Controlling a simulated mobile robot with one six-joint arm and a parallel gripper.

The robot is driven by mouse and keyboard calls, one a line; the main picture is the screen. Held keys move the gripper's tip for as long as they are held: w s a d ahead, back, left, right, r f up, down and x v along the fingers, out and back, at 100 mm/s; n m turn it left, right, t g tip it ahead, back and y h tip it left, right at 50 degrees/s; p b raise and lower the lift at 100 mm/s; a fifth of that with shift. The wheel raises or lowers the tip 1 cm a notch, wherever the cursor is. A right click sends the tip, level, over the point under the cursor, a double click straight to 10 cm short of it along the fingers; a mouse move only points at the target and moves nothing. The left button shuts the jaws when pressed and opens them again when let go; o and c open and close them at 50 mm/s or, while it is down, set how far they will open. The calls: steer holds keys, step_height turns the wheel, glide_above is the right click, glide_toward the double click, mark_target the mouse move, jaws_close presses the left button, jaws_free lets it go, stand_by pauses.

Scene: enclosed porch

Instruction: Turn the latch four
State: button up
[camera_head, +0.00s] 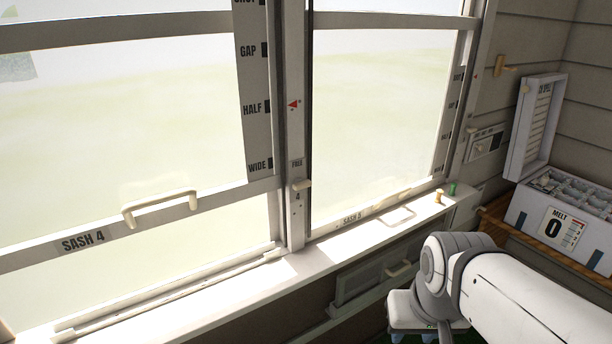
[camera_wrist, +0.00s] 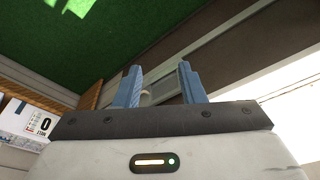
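Latch four (camera_head: 301,185) is a small cream lever on the white post between the two windows. It sticks out roughly sideways, with "FREE" above it and "4" below it. Sash 4 (camera_head: 82,240) is the left window, with a cream handle (camera_head: 160,206) on its bottom rail; a gap shows below that rail. My gripper (camera_wrist: 160,84) is open, its two blue-grey fingers apart with nothing held.
The white sill (camera_head: 300,268) runs below the windows. Sash 5 (camera_head: 353,218) is to the right. A panel with a cream handle (camera_head: 398,270) is below the sill. A white box (camera_head: 516,205) marked "MELT 0" stands on a wooden shelf (camera_head: 492,226) at right. Green floor (camera_wrist: 120,30) shows in the wrist view.

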steer(key=shift+o, duration=0.3)
steer(key=shift+a, duration=0.1)
steer(key=shift+o, duration=0.8)
steer(key=shift+w, duration=0.2)
steer(key=o, duration=0.5)
steer(key=w+t, duration=0.1)
steer(key=w, duration=0.1)
steer(key=w+t, duration=0.1)
steer(key=w, duration=0.2)
steer(key=w+d+t, duration=0.1)
steer(key=w, duration=0.2)
steer(key=shift+w+n+h+b, duration=0.25)
steer(key=shift+n+h+b, duration=0.05)
steer(key=shift+b, duration=0.05)
steer(key=shift+c, duration=0.2)
steer(key=n+t+y+b, duration=0.2)
steer(key=n+t+y, duration=0.4)
steer(key=t+y, duration=0.4)
glide_toward(304, 186)
steer(key=w+y, duration=0.1)
steer(key=w, duration=0.1)
steer(key=shift+g, duration=0.4)
steer(key=p+x, duration=0.1)
steer(key=x, duration=0.6)
steer(key=shift+w+a, duration=0.15)
steer(key=shift+a, duration=0.2)
steer(key=shift+r, duration=0.1)
